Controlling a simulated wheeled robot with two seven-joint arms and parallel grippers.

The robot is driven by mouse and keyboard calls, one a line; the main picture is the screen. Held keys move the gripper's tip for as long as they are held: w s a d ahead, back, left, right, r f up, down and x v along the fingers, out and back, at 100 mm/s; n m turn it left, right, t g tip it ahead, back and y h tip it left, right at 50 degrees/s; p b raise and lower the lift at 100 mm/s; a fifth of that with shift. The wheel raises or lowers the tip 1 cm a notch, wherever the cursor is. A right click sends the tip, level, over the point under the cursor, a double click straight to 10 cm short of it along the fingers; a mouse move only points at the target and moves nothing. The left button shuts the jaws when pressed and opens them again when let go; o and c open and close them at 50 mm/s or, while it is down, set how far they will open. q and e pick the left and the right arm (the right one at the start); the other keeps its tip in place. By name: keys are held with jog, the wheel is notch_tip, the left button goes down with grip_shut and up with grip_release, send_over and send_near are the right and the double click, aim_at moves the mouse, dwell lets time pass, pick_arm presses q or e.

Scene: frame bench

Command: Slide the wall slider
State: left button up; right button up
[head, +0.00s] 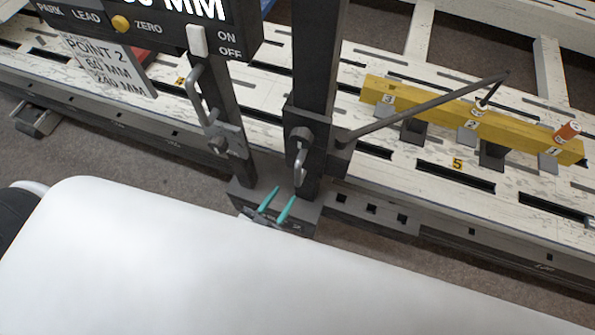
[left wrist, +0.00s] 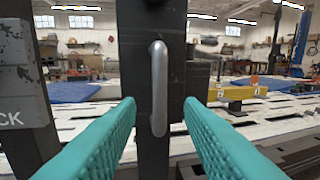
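A dark upright post (head: 316,60) carries a dark sliding block (head: 307,125) with a grey bar handle (head: 300,166) and a long pointer arm. In the left wrist view the handle (left wrist: 158,88) stands upright ahead, between my fingers in the picture. My left gripper (head: 277,207) shows teal fingertips just below the handle in the head view. It is open and empty, and its fingers do not appear to touch the handle. The left wrist view also shows the spread fingers (left wrist: 158,110). My right gripper is in neither view.
A second post with a grey handle (head: 203,98) stands left, under a dark panel (head: 165,35) with a white ON/OFF switch (head: 197,41). A sign (head: 110,65) hangs there. A yellow numbered bar (head: 430,110) lies over the slotted white bench (head: 400,165) at right.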

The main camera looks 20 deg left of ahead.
aim_at(296, 178)
pick_arm(q)
jog(key=x, duration=0.8)
jog(key=shift+c, duration=0.3)
grip_shut()
